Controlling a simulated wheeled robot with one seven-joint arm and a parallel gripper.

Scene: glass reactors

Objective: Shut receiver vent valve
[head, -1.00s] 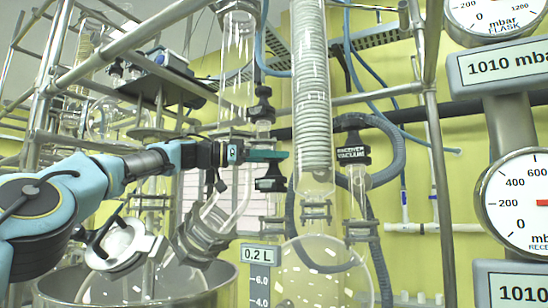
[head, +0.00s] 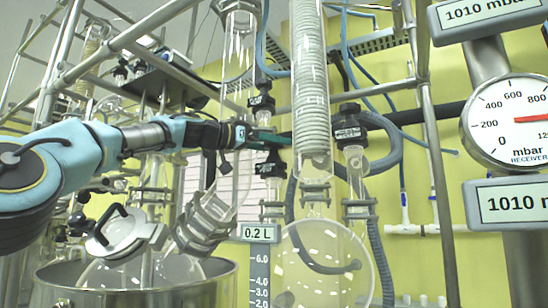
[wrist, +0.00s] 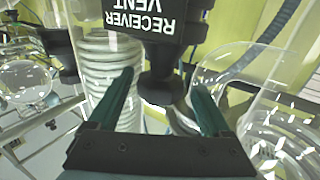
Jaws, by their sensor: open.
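The receiver vent valve shows in the wrist view as a black handle (wrist: 160,28) with upside-down white "RECEIVER VENT" lettering. Its narrower black stem (wrist: 160,82) lies between my two fingers. In the head view, a black valve body (head: 270,167) just below my fingers appears to be this valve; its lettering is not readable there. My gripper (wrist: 164,85) is open, with one green finger on each side of the stem and visible gaps. In the head view my gripper (head: 275,138) reaches in from the left, level with the upper part of the valve.
A glass coil column (head: 311,85) stands just right of my fingertips. The "RECEIVER VACUUM" valve (head: 348,130) is beyond it. Another black valve (head: 262,104) sits just above my gripper. A round glass flask (head: 325,262) hangs below. Metal frame tubes (head: 435,150) surround the glassware.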

